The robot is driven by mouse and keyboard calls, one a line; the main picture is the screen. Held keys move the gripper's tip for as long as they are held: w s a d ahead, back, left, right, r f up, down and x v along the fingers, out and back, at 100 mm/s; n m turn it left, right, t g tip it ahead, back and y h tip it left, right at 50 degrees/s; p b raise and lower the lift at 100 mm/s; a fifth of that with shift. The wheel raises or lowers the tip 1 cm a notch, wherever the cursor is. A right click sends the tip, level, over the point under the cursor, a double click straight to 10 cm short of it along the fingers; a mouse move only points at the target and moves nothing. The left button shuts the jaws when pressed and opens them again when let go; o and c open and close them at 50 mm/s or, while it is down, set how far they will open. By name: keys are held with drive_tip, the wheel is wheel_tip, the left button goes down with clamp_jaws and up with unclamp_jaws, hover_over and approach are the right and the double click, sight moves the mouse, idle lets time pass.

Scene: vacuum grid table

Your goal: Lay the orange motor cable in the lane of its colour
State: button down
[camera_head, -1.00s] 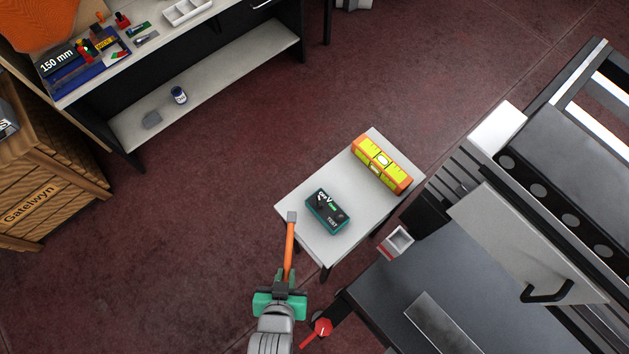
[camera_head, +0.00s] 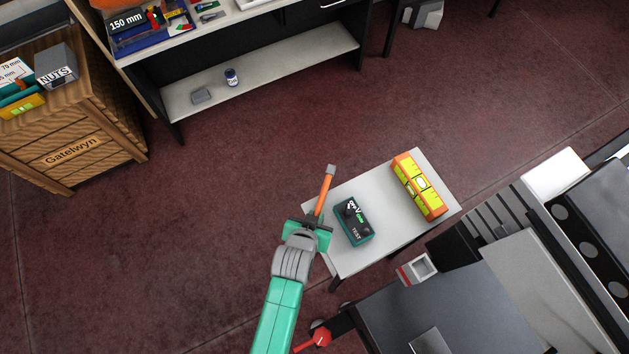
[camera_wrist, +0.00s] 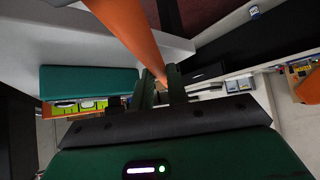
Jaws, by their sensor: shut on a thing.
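My gripper (camera_head: 315,222) is shut on the orange motor cable (camera_head: 324,192), a straight orange length with a grey end (camera_head: 331,169). In the head view the cable points up and slightly right from the jaws, beside the left corner of a small white table (camera_head: 384,204). In the wrist view the cable (camera_wrist: 128,32) runs from the top down to the dark fingers (camera_wrist: 160,88). I cannot see a lane of its colour for certain in any view.
A green tester (camera_head: 354,221) and a yellow-orange spirit level (camera_head: 420,186) lie on the white table. A dark machine (camera_head: 480,290) stands at lower right. A shelved bench (camera_head: 265,82) and wooden crate (camera_head: 75,145) are at upper left. Open red floor lies between.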

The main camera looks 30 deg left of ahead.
drive_tip(key=shift+f, duration=0.25)
drive_tip(key=shift+f, duration=0.1)
drive_tip(key=shift+f, duration=0.3)
drive_tip(key=c, duration=1.4)
unclamp_jaws()
drive_tip(key=shift+r, duration=0.25)
drive_tip(key=p+v, duration=0.2)
drive_tip(key=v, duration=1)
drive_tip(key=shift+s+r+p, duration=0.1)
drive_tip(key=shift+p, duration=0.2)
